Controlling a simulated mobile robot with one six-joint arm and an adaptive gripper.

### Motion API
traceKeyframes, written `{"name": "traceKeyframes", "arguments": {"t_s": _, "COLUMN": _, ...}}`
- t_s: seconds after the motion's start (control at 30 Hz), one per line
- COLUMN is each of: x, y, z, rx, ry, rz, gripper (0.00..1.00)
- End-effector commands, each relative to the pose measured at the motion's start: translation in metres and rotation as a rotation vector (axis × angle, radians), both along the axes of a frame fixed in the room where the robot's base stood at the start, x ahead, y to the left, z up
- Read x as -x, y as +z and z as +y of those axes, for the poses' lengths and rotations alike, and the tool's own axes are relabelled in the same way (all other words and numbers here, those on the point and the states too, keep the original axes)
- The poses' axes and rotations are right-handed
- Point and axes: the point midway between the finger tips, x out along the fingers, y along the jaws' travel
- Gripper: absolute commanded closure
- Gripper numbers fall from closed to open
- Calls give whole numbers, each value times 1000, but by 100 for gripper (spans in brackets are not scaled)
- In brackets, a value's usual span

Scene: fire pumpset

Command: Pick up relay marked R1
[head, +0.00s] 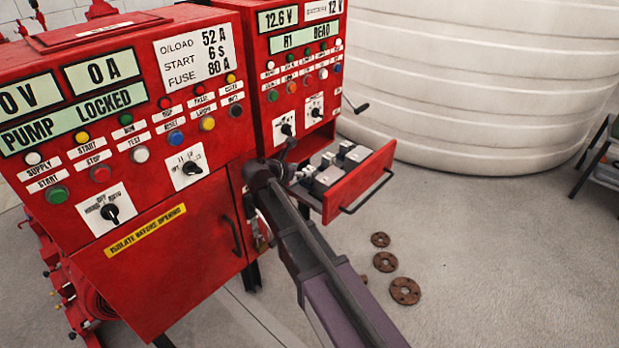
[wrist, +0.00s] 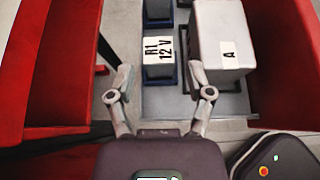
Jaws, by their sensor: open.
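The relay marked R1 (wrist: 158,52) is a small pale block labelled "R1 12 V", set in a dark blue socket in the wrist view. My gripper (wrist: 160,72) is open, with one finger to each side of the near end of the relay. The fingers look apart from it, and I cannot tell how far above it they are. In the head view my gripper is mostly hidden behind my own arm, at the left of the open red drawer (head: 362,185). I cannot tell there which block is R1.
A larger white block marked "A" (wrist: 225,40) stands close right of the relay, near my right finger. Another socketed block (wrist: 158,10) is beyond it. Red drawer walls (wrist: 50,60) flank the area. Rusty flanges (head: 405,291) lie on the floor.

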Motion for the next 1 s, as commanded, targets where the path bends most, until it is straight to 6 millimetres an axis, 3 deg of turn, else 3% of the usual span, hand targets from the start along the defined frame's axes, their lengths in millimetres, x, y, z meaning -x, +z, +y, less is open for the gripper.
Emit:
{"name": "traceKeyframes", "arguments": {"t_s": 0.5, "x": -34, "y": -26, "z": -24, "rx": 0, "ry": -1, "rz": 0, "gripper": 33}}
{"name": "traceKeyframes", "arguments": {"t_s": 1.0, "x": -35, "y": -26, "z": -26, "rx": 0, "ry": -2, "rz": 0, "gripper": 33}}
